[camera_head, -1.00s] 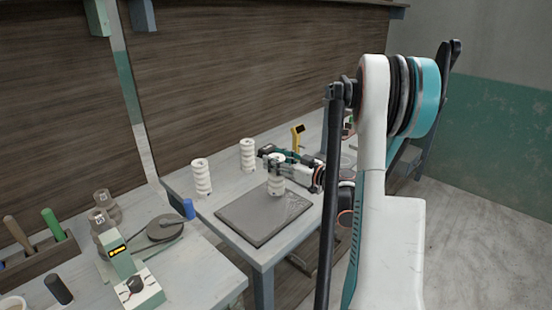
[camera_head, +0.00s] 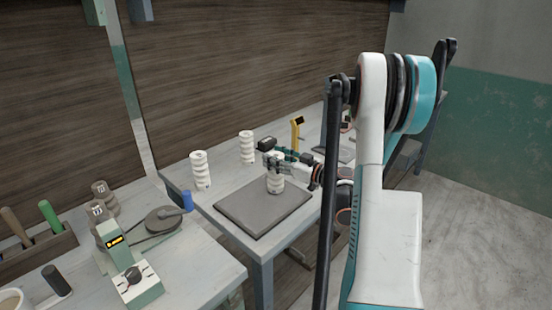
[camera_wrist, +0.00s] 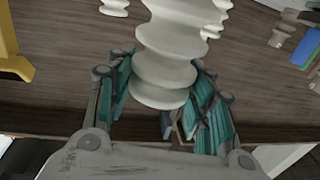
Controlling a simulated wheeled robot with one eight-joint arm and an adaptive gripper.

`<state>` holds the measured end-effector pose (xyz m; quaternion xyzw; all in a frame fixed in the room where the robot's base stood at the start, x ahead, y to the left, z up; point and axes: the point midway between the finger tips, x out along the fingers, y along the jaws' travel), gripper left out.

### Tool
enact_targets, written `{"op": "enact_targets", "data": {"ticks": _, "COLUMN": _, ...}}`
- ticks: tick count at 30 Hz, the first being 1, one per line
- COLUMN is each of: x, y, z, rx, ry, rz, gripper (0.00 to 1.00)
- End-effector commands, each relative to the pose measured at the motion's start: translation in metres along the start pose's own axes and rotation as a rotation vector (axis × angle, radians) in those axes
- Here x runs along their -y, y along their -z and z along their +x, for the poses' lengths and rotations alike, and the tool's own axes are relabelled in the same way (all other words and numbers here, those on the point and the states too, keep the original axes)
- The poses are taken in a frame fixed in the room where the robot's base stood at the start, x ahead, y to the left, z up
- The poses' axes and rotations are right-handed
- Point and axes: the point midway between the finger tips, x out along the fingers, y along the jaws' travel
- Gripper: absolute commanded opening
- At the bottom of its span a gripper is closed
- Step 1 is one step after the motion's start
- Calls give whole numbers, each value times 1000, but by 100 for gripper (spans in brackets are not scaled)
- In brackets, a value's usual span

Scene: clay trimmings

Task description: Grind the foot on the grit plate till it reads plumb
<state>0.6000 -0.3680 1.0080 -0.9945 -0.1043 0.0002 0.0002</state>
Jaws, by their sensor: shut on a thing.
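My gripper (camera_head: 277,161) is shut on a white ribbed clay column (camera_head: 275,184), its fingers around the upper part. The column stands roughly upright over the back part of the dark square grit plate (camera_head: 240,217). Its foot looks on or just above the plate; I cannot tell if they touch. In the wrist view the column (camera_wrist: 168,62) sits between the teal fingers of my gripper (camera_wrist: 165,80). A small device with a lit yellow display (camera_head: 116,241) stands on the near left bench; its reading is too small to make out.
Two similar white columns, one on the left (camera_head: 201,171) and one farther back (camera_head: 247,147), stand behind the plate. A yellow tool (camera_head: 296,134) stands beyond my gripper. The plate's front is clear.

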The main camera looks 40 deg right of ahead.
Motion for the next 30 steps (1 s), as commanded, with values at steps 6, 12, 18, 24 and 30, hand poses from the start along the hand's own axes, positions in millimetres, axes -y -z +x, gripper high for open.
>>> {"op": "enact_targets", "data": {"ticks": 6, "x": 0, "y": -2, "z": 0, "rx": -1, "ry": 0, "rz": 0, "gripper": 0}}
{"op": "enact_targets", "data": {"ticks": 12, "x": 0, "y": -4, "z": 0, "rx": -1, "ry": 0, "rz": 1, "gripper": 0}}
{"op": "enact_targets", "data": {"ticks": 18, "x": 0, "y": -6, "z": 0, "rx": -1, "ry": 0, "rz": 0, "gripper": 0}}
{"op": "enact_targets", "data": {"ticks": 24, "x": 0, "y": -8, "z": 0, "rx": -1, "ry": 0, "rz": 1, "gripper": 0}}
{"op": "enact_targets", "data": {"ticks": 30, "x": 0, "y": -10, "z": 0, "rx": -1, "ry": 0, "rz": 1, "gripper": 0}}
